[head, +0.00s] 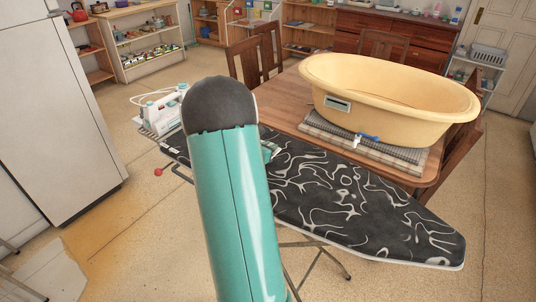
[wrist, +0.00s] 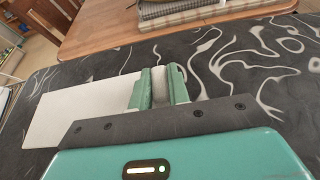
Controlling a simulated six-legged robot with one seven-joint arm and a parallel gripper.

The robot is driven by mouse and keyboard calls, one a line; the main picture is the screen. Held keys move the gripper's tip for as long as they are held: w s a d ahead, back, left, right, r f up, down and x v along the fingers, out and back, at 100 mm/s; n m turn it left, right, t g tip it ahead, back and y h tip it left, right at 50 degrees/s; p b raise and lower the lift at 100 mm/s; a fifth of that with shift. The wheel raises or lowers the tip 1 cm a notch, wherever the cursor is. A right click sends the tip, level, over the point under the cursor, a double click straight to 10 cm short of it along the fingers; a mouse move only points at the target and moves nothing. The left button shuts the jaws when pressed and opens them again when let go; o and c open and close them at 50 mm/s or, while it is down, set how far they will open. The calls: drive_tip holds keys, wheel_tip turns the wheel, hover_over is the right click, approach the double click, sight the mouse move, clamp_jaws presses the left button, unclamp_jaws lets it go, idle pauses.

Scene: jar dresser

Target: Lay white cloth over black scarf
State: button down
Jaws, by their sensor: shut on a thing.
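The white cloth (wrist: 80,112) shows in the wrist view as a flat, pale, straight-edged piece, left of my fingers and over the dark board. My gripper (wrist: 160,80) has its two green fingers closed on a narrow greyish-white piece, which looks like part of this cloth. In the head view, my arm hides most of the gripper and the cloth. A black surface with white swirls (head: 345,200) covers the ironing board. I cannot make out a black scarf apart from this patterned cover.
A wooden table (head: 285,107) adjoins the board and carries a yellow tub (head: 420,100) on folded checked cloths (head: 340,146). An iron (head: 160,115) stands at the board's left end. Chairs (head: 268,50) stand behind the table. The right part of the board is clear.

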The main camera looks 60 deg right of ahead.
drive_tip(key=shift+w+d+f, duration=0.1)
drive_tip(key=shift+w+f, duration=0.1)
drive_tip(key=shift+f, duration=1.6)
drive_tip(key=shift+f, duration=0.1)
drive_tip(key=c, duration=1.3)
unclamp_jaws()
drive_tip(key=shift+c, duration=0.2)
drive_tip(key=shift+w+a+r, duration=0.1)
drive_tip(key=shift+a+r, duration=0.15)
drive_tip(key=v, duration=1.1)
drive_tip(key=shift+a, duration=0.25)
